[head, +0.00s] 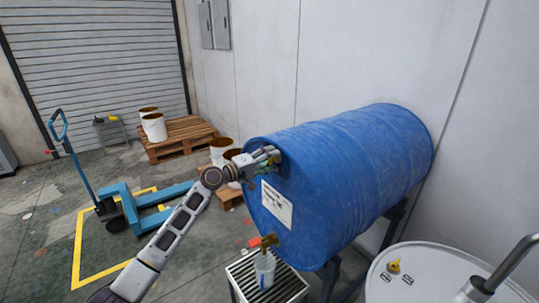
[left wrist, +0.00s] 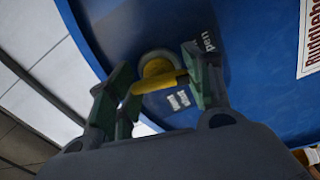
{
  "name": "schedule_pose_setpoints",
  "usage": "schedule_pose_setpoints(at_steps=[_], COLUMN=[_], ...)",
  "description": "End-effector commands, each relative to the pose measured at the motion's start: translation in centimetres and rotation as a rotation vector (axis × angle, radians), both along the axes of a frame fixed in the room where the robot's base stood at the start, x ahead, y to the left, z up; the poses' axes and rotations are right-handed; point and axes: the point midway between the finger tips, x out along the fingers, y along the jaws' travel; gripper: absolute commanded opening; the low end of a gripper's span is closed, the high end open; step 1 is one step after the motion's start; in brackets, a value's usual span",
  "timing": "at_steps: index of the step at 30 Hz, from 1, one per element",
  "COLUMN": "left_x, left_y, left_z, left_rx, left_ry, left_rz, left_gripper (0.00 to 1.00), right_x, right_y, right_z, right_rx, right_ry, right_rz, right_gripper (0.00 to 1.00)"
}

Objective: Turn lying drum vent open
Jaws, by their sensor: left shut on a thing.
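A blue drum (head: 345,165) lies on its side on a dark stand. Its yellow vent (left wrist: 157,72) sits near the upper edge of the drum's end face, with a round collar and a crossbar handle. Small labels are printed beside it. My left gripper (head: 266,160) reaches the end face from the left. In the left wrist view its green-grey fingers (left wrist: 162,80) are on either side of the yellow handle, shut on it. In the head view the gripper hides most of the vent. My right gripper is not in view.
A brass tap (head: 268,242) on the drum's lower end face is above a clear beaker (head: 264,270) on a slatted stand (head: 243,280). A white drum (head: 425,275) with a yellow fitting stands at the lower right. A blue pallet jack (head: 125,205) is at the left.

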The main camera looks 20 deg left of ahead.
Motion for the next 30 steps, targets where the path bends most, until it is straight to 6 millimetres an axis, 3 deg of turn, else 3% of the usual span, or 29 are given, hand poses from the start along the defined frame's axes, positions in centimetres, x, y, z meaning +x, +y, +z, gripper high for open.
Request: schedule_pose_setpoints(at_steps=[10,28,29,30], left_x=[0.0,0.1,0.1,0.0], left_y=[0.1,0.1,0.1,0.1], left_z=[0.2,0.0,0.0,0.0], left_rx=[-0.147,-0.185,-0.185,-0.185], left_ry=[0.114,0.143,0.142,0.142], left_rz=[0.002,0.003,0.003,0.003], left_gripper=[0.27,0.27,0.55,0.60], right_x=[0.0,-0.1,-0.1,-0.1], right_y=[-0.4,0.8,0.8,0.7], right_z=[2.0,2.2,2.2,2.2], right_rx=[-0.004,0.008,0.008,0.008], right_ry=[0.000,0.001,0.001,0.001], right_rz=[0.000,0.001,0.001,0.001], right_gripper=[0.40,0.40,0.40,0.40])
